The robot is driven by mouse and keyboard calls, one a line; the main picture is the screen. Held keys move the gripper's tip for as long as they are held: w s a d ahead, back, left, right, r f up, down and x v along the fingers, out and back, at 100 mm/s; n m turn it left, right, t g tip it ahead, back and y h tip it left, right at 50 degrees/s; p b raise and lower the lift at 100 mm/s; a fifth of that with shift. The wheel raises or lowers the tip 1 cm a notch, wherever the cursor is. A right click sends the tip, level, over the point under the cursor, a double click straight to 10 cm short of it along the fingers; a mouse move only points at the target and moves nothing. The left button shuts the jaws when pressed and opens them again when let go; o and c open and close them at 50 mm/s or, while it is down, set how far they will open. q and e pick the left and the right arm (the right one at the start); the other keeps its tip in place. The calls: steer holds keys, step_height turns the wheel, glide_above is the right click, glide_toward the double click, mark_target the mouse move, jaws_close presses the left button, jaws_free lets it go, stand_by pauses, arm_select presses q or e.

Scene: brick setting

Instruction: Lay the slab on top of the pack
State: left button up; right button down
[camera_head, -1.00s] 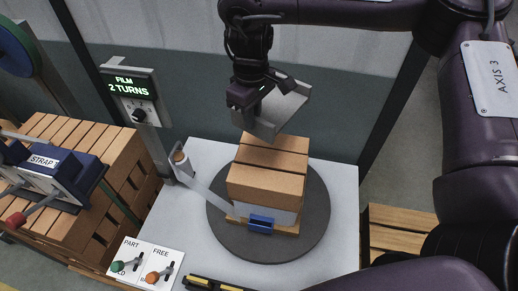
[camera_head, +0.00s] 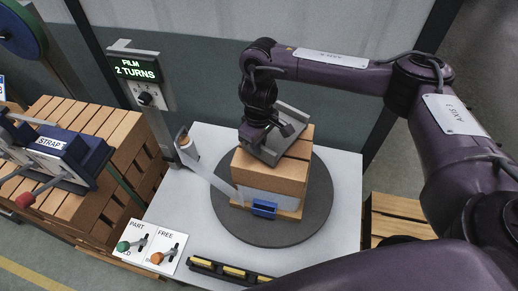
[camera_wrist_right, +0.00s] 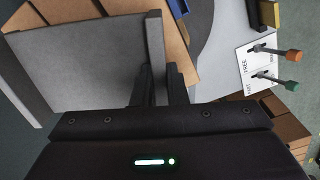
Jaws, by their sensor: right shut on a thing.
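The slab (camera_head: 292,119) is a grey plate with a raised edge, held tilted over the back left of the pack's top. My right gripper (camera_head: 273,133) is shut on its edge. In the right wrist view the slab (camera_wrist_right: 85,60) fills the left side, beside the dark fingers (camera_wrist_right: 163,85). The pack (camera_head: 270,174) is a stack of tan bricks with white film around its lower part and a blue clip in front. It stands on the dark round turntable (camera_head: 314,215). I cannot tell whether the slab touches the bricks. My left gripper is not in view.
A film post (camera_head: 185,146) stands left of the turntable, its film running to the pack. A display (camera_head: 138,69) reads "FILM 2 TURNS". A lever panel (camera_head: 150,247) and a black strip with yellow pieces (camera_head: 233,272) lie in front. A strapped brick stack (camera_head: 125,135) is at left.

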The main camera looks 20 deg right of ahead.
steer(key=shift+f, duration=1.25)
steer(key=shift+f, duration=0.15)
steer(key=c, duration=1.5)
jaws_free()
steer(key=shift+o, duration=0.2)
step_height(320, 180, up, 12)
steer(key=shift+s+r, duration=0.1)
steer(key=shift+r, duration=0.05)
